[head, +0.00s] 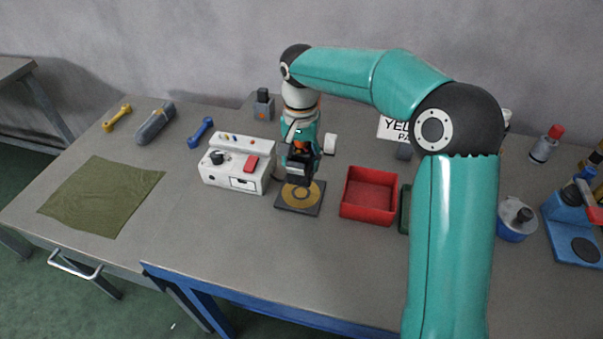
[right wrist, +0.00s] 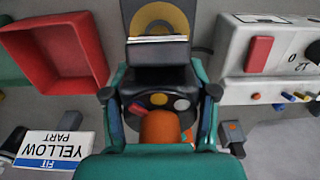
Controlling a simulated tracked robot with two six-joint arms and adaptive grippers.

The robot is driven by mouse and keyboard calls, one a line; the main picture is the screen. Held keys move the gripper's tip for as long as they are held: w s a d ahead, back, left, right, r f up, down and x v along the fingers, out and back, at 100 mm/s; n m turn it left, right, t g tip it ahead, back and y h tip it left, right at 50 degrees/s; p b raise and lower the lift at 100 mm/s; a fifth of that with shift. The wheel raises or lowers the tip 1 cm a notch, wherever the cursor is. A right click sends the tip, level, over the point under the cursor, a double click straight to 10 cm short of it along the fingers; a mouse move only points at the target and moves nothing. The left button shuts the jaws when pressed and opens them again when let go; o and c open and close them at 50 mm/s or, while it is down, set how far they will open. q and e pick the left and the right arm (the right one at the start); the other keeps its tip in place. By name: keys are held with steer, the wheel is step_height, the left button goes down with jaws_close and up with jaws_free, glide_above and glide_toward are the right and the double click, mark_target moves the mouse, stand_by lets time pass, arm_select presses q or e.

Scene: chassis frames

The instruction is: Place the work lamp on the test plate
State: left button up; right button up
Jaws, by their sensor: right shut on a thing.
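The work lamp (head: 299,168) is a dark, boxy thing with a pale strip along its edge, which shows in the right wrist view (right wrist: 158,78). My right gripper (head: 300,146) is shut on it, with one finger on each side in the right wrist view (right wrist: 161,95). The test plate (head: 312,208) is a dark square with a yellow ring. The lamp is over the back part of the plate and hides some of it. I cannot tell whether they touch. The plate also shows beyond the lamp in the right wrist view (right wrist: 183,8). My left gripper is not in view.
A white control box (head: 235,176) stands close left of the plate, and a red tray (head: 369,211) close right. A yellow part sign (head: 393,131) is behind. A green cloth (head: 100,195) lies at left. The bench in front of the plate is clear.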

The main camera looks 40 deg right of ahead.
steer(key=shift+f, duration=2.35)
steer(key=o, duration=1.4)
steer(key=shift+f, duration=0.15)
step_height(320, 180, up, 12)
steer(key=shift+r+p, duration=0.15)
steer(key=shift+p, duration=0.15)
